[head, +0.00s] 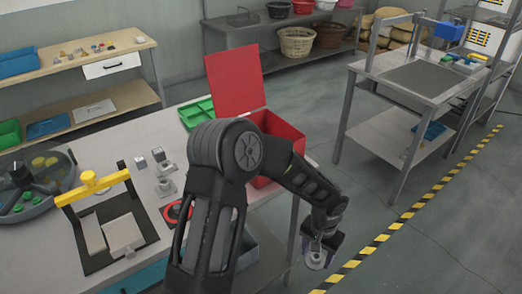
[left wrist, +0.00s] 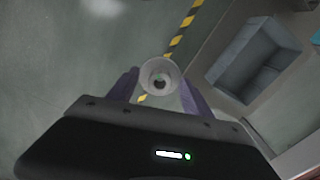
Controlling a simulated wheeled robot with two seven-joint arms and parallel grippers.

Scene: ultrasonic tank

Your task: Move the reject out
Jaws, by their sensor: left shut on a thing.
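My left gripper (head: 320,250) hangs past the right edge of the near table, over the floor. It is shut on a pale round part (head: 315,261) with a dark hole in its middle. The same part (left wrist: 160,77) sits between the purple fingers of the left gripper (left wrist: 163,92) in the left wrist view. A red box (head: 283,130) with its lid (head: 236,79) standing open is on the table behind my left arm, partly hidden by it. Small grey metal parts (head: 165,187) stand left of the arm. My right gripper is not in view.
A yellow-handled fixture (head: 90,183), a round tank (head: 50,190) and a green tray (head: 196,112) are on the near table. A grey-blue bin (left wrist: 256,62) is at right in the left wrist view. A striped yellow-black line (head: 395,226) crosses open floor.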

